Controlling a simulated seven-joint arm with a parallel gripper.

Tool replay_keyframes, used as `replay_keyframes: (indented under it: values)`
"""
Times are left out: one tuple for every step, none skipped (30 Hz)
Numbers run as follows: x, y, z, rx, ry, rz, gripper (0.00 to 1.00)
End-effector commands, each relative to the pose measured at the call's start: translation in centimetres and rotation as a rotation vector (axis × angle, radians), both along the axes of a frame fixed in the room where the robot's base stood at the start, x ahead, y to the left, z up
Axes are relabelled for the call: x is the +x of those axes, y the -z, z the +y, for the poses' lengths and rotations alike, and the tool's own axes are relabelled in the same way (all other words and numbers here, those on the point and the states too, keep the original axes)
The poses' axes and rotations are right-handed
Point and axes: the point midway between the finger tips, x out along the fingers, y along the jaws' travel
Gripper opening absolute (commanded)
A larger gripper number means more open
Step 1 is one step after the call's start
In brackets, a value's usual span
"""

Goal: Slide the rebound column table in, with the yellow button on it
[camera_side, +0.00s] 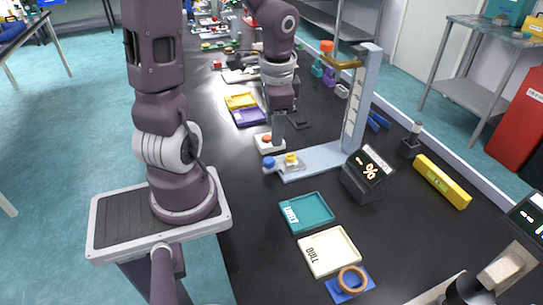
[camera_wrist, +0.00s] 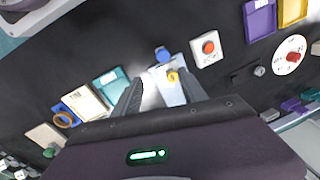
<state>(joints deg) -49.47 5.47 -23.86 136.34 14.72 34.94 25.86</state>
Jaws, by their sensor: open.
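The rebound column (camera_side: 357,100) is a tall pale blue upright with a scale, on a pale blue base. At the base's left end is the table (camera_side: 300,172), bearing a yellow button (camera_side: 291,158), with a blue knob (camera_side: 268,163) beside it. In the wrist view the yellow button (camera_wrist: 173,77) and blue knob (camera_wrist: 163,54) show between and just beyond my fingers. My gripper (camera_wrist: 161,70) is open, with nothing between its fingers. In the side view my gripper (camera_side: 278,128) hangs behind the table, above and apart from it. How far the table sticks out is hard to tell.
A white box with a red-orange button (camera_side: 268,142) stands close behind the table. A dark percent display (camera_side: 367,174) stands at the base's right. A teal tray (camera_side: 307,212) and a cream tray (camera_side: 329,250) lie in front. Yellow and purple trays (camera_side: 243,108) lie behind.

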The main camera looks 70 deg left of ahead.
Motion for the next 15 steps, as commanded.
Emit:
replay_keyframes:
  values:
    - [-0.1,1.6,1.2,-0.048,0.009,0.025,0.5]
    - [-0.1,2.4,1.6,-0.07,0.021,0.03,0.5]
    - [0.0,3.1,2.1,-0.095,0.035,0.031,0.5]
    - [0.0,3.5,2.4,-0.109,0.042,0.032,0.5]
    - [0.0,3.9,2.5,-0.119,0.047,0.031,0.5]
    - [0.0,4.2,2.7,-0.129,0.055,0.029,0.5]
    - [0.0,4.6,2.7,-0.132,0.058,0.029,0.5]
    - [0.0,4.9,2.7,-0.136,0.059,0.03,0.5]
    - [0.0,5.6,2.7,-0.136,0.06,0.031,0.5]
    - [0.0,6.2,2.7,-0.137,0.061,0.032,0.5]
    - [0.0,6.8,2.6,-0.138,0.063,0.031,0.5]
    - [0.0,7.6,2.6,-0.137,0.061,0.032,0.5]
    - [0.0,8.2,2.6,-0.136,0.062,0.032,0.5]
    - [0.0,8.8,2.6,-0.136,0.062,0.033,0.5]
    - [-0.1,9.5,2.6,-0.135,0.061,0.033,0.5]
